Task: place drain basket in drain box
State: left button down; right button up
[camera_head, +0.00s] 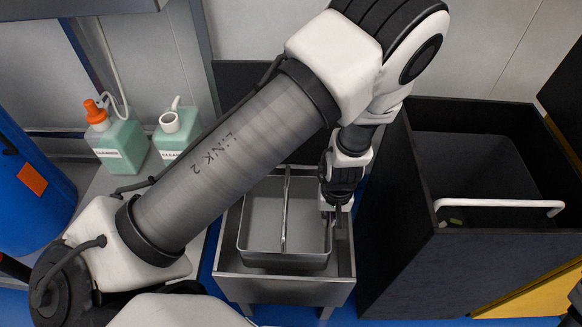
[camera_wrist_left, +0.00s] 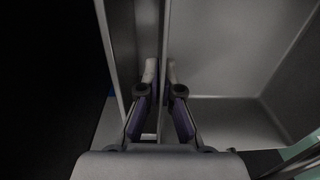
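The drain basket (camera_head: 262,216) is a grey metal tub with a bar handle across its middle. In the head view it sits within the outline of the drain box (camera_head: 285,288), a steel box on legs; whether it rests on the bottom is hidden. My left gripper (camera_head: 337,214) points down at the basket's right wall. In the left wrist view the fingers (camera_wrist_left: 161,72) are close together on either side of the thin basket wall (camera_wrist_left: 164,40), with the basket's inside on the right. The gripper looks shut on this wall. My right gripper is not in view.
A black bin (camera_head: 405,235) with a white rail (camera_head: 498,204) stands close on the right. Two green cleanser bottles (camera_head: 120,145) (camera_head: 178,130) stand on a grey surface at the left. A blue drum (camera_head: 30,185) is at the far left.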

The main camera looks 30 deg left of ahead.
aim_at(326, 232)
pick_arm(q)
notch_tip(326, 232, down, 8)
jog(key=b, duration=0.5)
jog(key=shift+r, duration=0.1)
notch_tip(326, 232, down, 10)
jog(key=b, duration=0.4)
jog(key=shift+b, duration=0.4)
jog(key=shift+r, duration=0.2)
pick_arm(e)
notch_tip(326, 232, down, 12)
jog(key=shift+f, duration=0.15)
pick_arm(q)
jog(key=c, duration=1.8)
grip_release()
jog(key=shift+f, duration=0.2)
jog(key=o, duration=0.5)
jog(key=shift+r, duration=0.1)
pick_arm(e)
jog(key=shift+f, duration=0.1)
